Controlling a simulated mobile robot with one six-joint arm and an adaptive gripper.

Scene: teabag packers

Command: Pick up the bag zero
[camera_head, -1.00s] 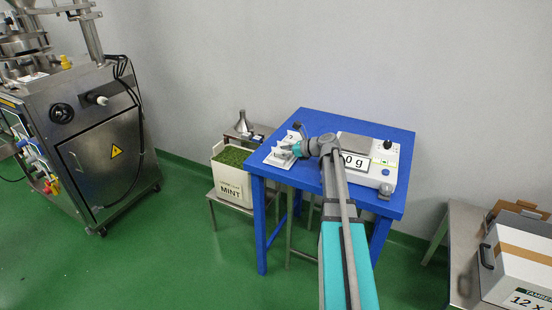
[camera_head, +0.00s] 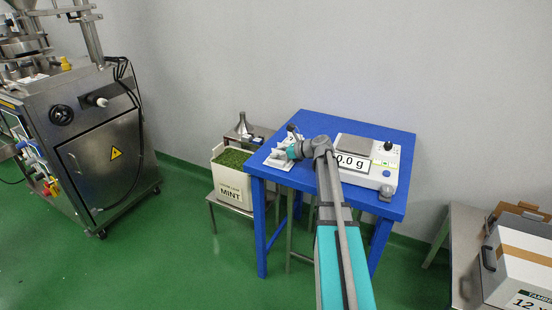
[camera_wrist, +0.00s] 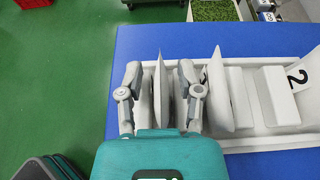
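A white rack (camera_wrist: 262,135) on the blue table holds thin white bags standing upright in a row. One bag (camera_wrist: 163,88) at the rack's left end stands between the two fingers of my gripper (camera_wrist: 160,96) in the wrist view. The fingers are apart, one on each side of this bag, with narrow gaps showing. A second bag (camera_wrist: 216,88) leans just right of the right finger. No label is visible on either bag. In the head view my gripper (camera_head: 288,151) is at the rack (camera_head: 278,160), and the arm hides part of it.
A scale (camera_head: 370,171) stands right of my arm on the blue table (camera_head: 349,121). A mint crate (camera_head: 232,184) stands on a low stool left of the table. A number 2 label (camera_wrist: 297,76) is on the rack's right part. Green floor lies open left of the table.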

